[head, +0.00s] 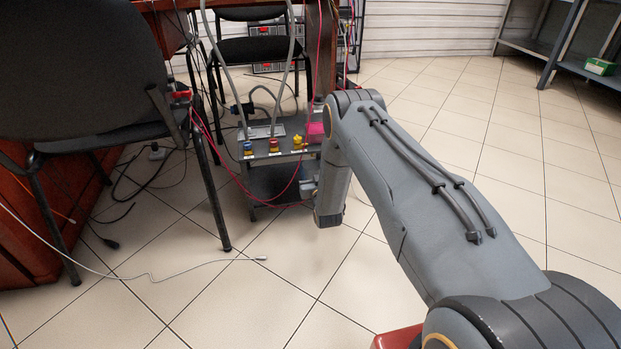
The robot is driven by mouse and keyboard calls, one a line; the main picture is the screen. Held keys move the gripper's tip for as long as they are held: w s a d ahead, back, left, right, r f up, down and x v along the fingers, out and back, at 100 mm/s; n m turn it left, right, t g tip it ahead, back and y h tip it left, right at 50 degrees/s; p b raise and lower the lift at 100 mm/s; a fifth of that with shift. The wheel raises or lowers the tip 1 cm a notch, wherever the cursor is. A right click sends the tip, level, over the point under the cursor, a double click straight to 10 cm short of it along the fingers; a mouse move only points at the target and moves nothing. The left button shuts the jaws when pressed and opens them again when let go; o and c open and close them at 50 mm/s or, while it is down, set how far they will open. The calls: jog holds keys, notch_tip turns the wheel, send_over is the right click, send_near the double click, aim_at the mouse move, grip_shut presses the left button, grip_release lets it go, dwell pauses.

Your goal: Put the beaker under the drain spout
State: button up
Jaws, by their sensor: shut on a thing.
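A pink block-like thing (316,131) is at the cart's right end, partly behind my arm. A small grey-blue part (308,187) shows beside my wrist; I cannot tell whether it belongs to the cart or to my arm. My forearm comes down in front of the cart's right side. My gripper's fingers are hidden behind it. I cannot make out a beaker or a drain spout.
A black chair (85,75) stands close on the left, another (255,50) behind the cart. Grey hoses (222,65) and a red cable (235,178) hang around the cart. A white cable (150,277) crosses the floor. Tiled floor (480,130) is clear at right, before metal shelves (545,50).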

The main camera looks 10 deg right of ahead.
jog(key=shift+f+b, duration=1.05)
jog(key=shift+f, duration=0.65)
jog(key=shift+f, duration=0.1)
jog(key=o, duration=0.7)
jog(key=shift+o, duration=0.2)
jog(key=shift+s, duration=0.15)
jog(key=s+p, duration=0.5)
jog(key=s, duration=0.7)
jog(key=shift+a, duration=0.1)
